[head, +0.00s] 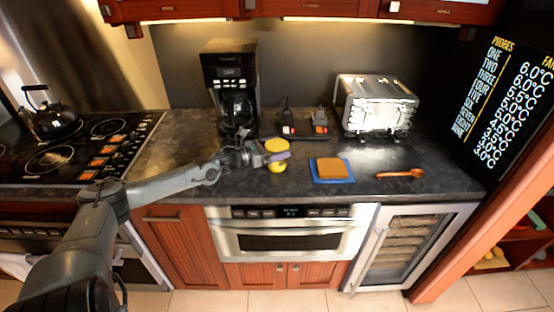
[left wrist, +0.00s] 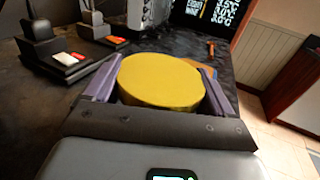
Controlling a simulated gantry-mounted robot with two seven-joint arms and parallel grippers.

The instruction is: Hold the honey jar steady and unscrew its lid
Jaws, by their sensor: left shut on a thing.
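The honey jar (head: 278,167) is at the front part of the dark counter, left of the blue board. Its round yellow lid (head: 276,145) faces up, and the lid also fills the middle of the left wrist view (left wrist: 160,80). My left gripper (head: 277,156) is shut on the jar, with one purple finger on each side of it just below the lid's top. The fingers and the lid hide much of the jar's body. The lid sits on the jar. My right gripper is not in view.
The counter's left part is clear.

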